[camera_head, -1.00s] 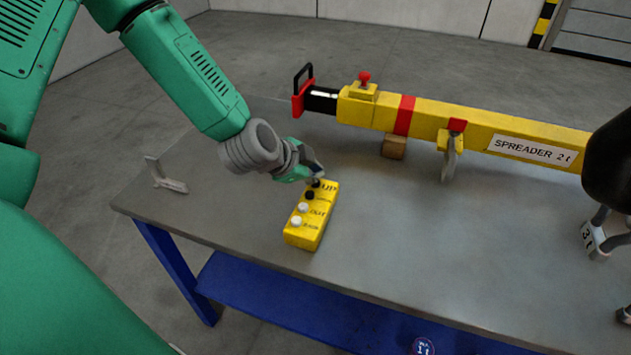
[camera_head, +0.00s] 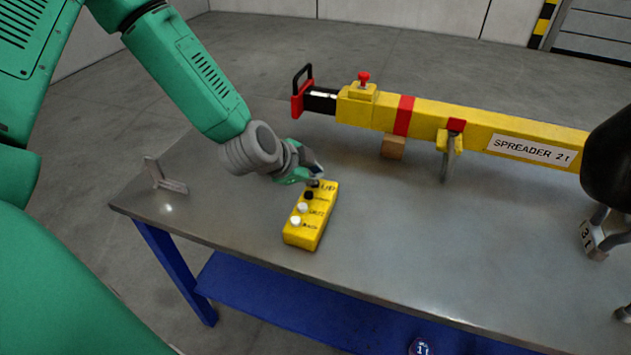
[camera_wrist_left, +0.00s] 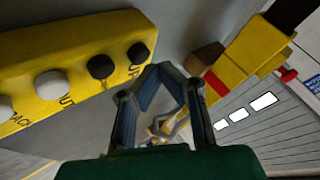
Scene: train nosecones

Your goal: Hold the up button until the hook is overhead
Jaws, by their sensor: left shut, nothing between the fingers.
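A yellow pendant (camera_head: 303,236) lies on the grey table, with two white buttons, a black button and the up button at its far end by the "UP" label. My left gripper (camera_head: 317,180) is shut and empty, its tip over that far end in the head view. The left wrist view shows the black up button (camera_wrist_left: 138,53) close beside the shut fingertips (camera_wrist_left: 160,68). I cannot tell whether the button is pressed in. I cannot make out the hook for certain. My right gripper is not in view.
A yellow spreader beam (camera_head: 480,135) rests on a wooden block (camera_head: 393,147) behind the pendant. A grey bracket (camera_head: 166,178) lies at the left. A dark rounded shape (camera_head: 612,165) and a tagged grey item (camera_head: 594,240) are at the right edge. The middle of the table (camera_head: 420,235) is clear.

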